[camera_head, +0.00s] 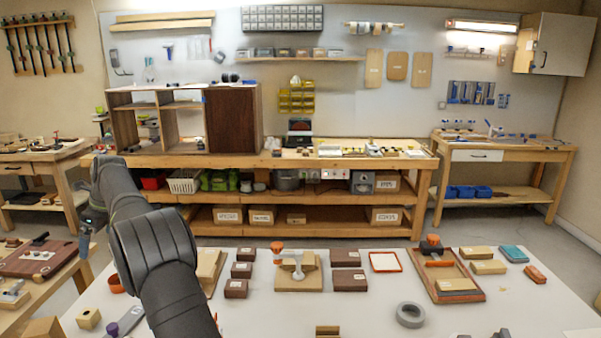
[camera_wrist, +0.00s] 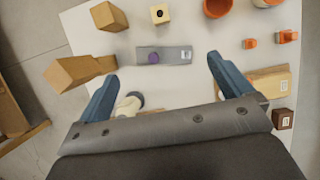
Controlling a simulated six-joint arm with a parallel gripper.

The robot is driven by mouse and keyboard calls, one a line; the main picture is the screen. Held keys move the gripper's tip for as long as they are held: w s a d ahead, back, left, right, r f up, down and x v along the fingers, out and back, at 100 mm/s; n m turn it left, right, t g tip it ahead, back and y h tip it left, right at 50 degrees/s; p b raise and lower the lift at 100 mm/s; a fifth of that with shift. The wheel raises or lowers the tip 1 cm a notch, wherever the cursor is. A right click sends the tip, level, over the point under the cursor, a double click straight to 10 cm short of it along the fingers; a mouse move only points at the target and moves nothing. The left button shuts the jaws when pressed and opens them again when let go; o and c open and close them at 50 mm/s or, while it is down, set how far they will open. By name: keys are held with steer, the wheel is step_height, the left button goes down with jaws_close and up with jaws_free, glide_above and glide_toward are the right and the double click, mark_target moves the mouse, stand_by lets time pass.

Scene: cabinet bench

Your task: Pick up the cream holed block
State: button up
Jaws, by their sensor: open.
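The cream holed block (camera_head: 88,319) sits on the white table at the lower left in the head view, near the table's left edge. It is a small pale cube with a dark round hole. In the wrist view the cream holed block (camera_wrist: 160,20) is at the top centre, beyond my fingertips and apart from them. My gripper (camera_wrist: 161,70) is open, with its two blue fingers spread wide and nothing held between them.
A grey plate with a purple knob (camera_wrist: 178,55) lies between my fingertips and the block. An orange cup (camera_wrist: 217,7) stands right of the block; a wooden block (camera_wrist: 108,16) is left. An angled wooden piece (camera_wrist: 75,72) is near the left finger. Bare white table surrounds the block.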

steer(key=c, duration=0.5)
steer(key=shift+o, duration=0.2)
glide_toward(91, 313)
steer(key=x, duration=0.5)
steer(key=shift+a, duration=0.1)
steer(key=shift+x, duration=2.65)
